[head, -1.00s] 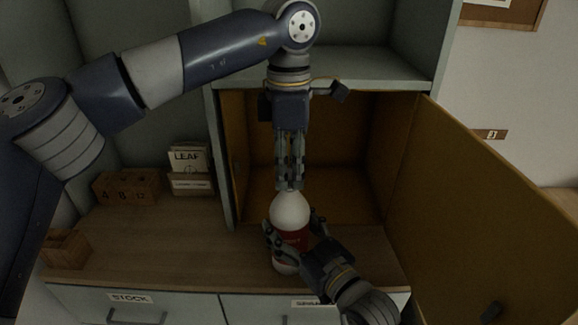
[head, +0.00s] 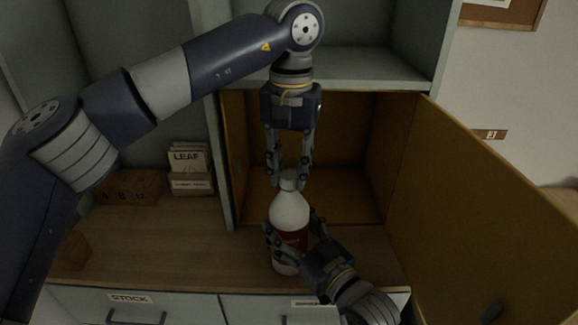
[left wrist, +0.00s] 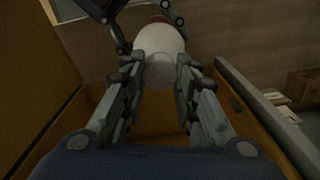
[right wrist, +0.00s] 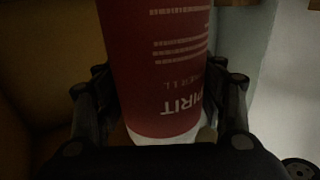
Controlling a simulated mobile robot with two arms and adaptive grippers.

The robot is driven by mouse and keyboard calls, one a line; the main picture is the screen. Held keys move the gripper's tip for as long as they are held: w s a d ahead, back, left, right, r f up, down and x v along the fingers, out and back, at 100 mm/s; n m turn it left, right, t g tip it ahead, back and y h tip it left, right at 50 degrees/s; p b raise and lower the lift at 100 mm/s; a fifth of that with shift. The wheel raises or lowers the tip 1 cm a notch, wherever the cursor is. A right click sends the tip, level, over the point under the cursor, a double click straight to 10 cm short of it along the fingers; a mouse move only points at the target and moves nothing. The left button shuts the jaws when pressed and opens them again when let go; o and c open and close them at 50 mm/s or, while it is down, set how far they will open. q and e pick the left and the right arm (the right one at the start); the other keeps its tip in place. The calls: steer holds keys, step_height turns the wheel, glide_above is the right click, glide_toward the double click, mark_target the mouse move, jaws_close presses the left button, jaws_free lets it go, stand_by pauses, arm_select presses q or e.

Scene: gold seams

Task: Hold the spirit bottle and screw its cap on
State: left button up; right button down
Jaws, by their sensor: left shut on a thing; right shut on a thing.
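The spirit bottle (head: 289,213), white with a red label, stands upright on the wooden counter. In the right wrist view its red label (right wrist: 160,70) fills the middle. My right gripper (head: 292,236) is shut around its lower body from the front right. The pale cap (head: 288,180) is at the top of the neck; it also shows in the left wrist view (left wrist: 160,72). My left gripper (head: 289,181) points straight down from above, its fingers on either side of the cap and shut on it. I cannot tell how far the cap is threaded.
An open cupboard (head: 330,140) is behind the bottle, its door (head: 480,220) swung out at right.

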arm_select(q)
steer(key=m, duration=0.3)
steer(key=shift+m, duration=0.4)
steer(key=m, duration=0.4)
steer(key=o, duration=0.7)
steer(key=shift+c, duration=0.2)
steer(key=shift+r, duration=2.25)
